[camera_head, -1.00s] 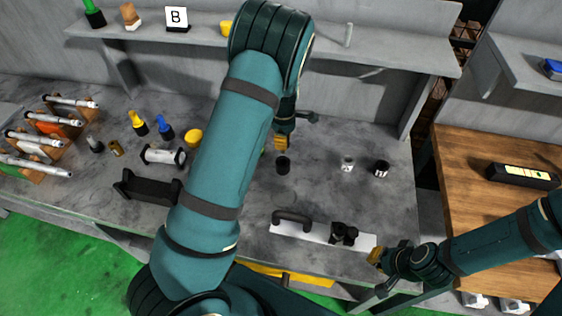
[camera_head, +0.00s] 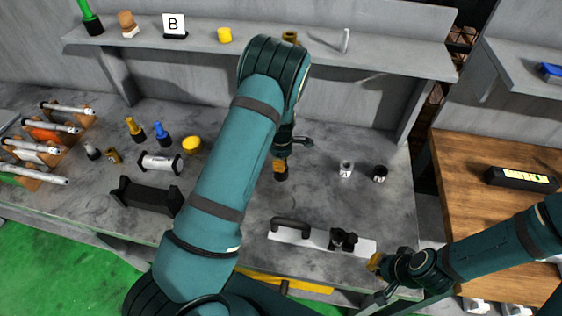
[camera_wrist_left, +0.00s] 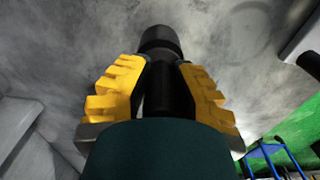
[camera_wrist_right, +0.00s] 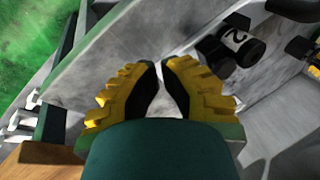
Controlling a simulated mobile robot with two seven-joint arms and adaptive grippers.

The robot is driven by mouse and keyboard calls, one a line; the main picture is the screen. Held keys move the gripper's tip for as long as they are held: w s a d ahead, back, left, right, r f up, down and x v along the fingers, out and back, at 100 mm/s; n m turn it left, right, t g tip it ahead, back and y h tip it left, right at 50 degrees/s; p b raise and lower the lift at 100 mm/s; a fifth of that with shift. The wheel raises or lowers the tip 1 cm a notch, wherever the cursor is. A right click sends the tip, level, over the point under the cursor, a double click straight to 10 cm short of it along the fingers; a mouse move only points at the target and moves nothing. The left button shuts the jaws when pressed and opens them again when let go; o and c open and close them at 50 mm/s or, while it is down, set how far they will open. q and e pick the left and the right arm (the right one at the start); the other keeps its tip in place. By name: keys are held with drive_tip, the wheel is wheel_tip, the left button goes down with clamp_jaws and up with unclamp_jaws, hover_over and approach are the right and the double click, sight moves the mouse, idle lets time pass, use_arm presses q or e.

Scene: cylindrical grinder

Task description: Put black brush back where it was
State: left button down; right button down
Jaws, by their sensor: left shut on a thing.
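A black cylindrical thing, which looks like the black brush (camera_wrist_left: 160,40), is between the yellow fingers of my left gripper (camera_wrist_left: 160,75), and they are shut on it. In the head view my left gripper (camera_head: 280,164) is low over the middle of the grey bench, with the black end of the brush (camera_head: 281,177) below it. I cannot tell whether the brush touches the bench. My right gripper (camera_head: 375,263) is at the bench's front edge, near a white plate (camera_head: 360,246). In the right wrist view its fingertips (camera_wrist_right: 161,66) are almost together with nothing between them.
Small white (camera_head: 345,169) and black (camera_head: 380,173) cylinders stand right. A shelf (camera_head: 200,38) runs behind.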

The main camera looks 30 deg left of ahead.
use_arm(q)
drive_tip(key=shift+f, duration=0.45)
use_arm(e)
drive_tip(key=shift+f, duration=0.35)
use_arm(q)
drive_tip(key=c, duration=0.9)
unclamp_jaws()
drive_tip(key=shift+c, duration=0.2)
drive_tip(key=shift+r, duration=0.1)
use_arm(e)
drive_tip(key=shift+r, duration=0.1)
use_arm(q)
drive_tip(key=shift+r, duration=0.25)
use_arm(e)
drive_tip(key=shift+r, duration=0.2)
use_arm(q)
wheel_tip(320, 180, up, 12)
drive_tip(key=shift+r+p, duration=0.2)
drive_tip(key=shift+p, duration=0.35)
use_arm(e)
drive_tip(key=shift+r, duration=0.6)
